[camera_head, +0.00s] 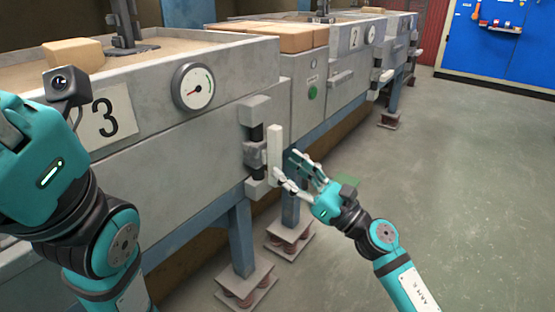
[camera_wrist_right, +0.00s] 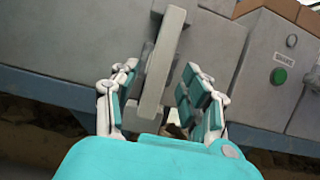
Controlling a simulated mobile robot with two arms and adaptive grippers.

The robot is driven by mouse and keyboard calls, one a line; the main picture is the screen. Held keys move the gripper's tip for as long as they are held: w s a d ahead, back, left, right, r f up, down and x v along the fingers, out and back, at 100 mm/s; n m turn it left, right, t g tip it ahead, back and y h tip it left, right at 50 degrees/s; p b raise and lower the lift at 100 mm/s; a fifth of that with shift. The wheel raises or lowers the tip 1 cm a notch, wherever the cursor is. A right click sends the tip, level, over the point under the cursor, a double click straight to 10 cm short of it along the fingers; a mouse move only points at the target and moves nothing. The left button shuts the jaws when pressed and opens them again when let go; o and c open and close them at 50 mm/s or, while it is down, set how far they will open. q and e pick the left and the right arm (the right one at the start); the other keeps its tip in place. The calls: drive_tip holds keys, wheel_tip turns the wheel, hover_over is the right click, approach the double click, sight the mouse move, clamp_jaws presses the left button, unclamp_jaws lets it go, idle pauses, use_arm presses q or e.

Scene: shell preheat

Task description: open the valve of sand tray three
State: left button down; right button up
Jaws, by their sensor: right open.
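Sand tray three (camera_head: 150,120) is the large grey metal box at the left, with a "3" plate (camera_head: 106,121) and a round gauge (camera_head: 193,87) on its front. Its valve has a pale upright lever (camera_head: 275,151) beside a dark rod between grey blocks at the tray's right corner. My right gripper (camera_head: 299,167) is open just right of the lever's lower part. In the right wrist view the lever (camera_wrist_right: 161,65) stands between the spread fingers of my right gripper (camera_wrist_right: 158,92); contact cannot be told. My left arm is at the left, its fingers not in view.
Tray two (camera_head: 345,55) and further units stand behind in a row. A unit with a green button (camera_head: 312,92) stands between the trays. Blue legs (camera_head: 242,238) rest on footed pads below. The grey floor (camera_head: 460,170) at right is clear.

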drive_tip(key=v, duration=0.7)
drive_tip(key=shift+s+d+f, duration=0.15)
drive_tip(key=shift+s+d, duration=0.05)
drive_tip(key=shift+d, duration=0.1)
drive_tip(key=shift+s, duration=0.1)
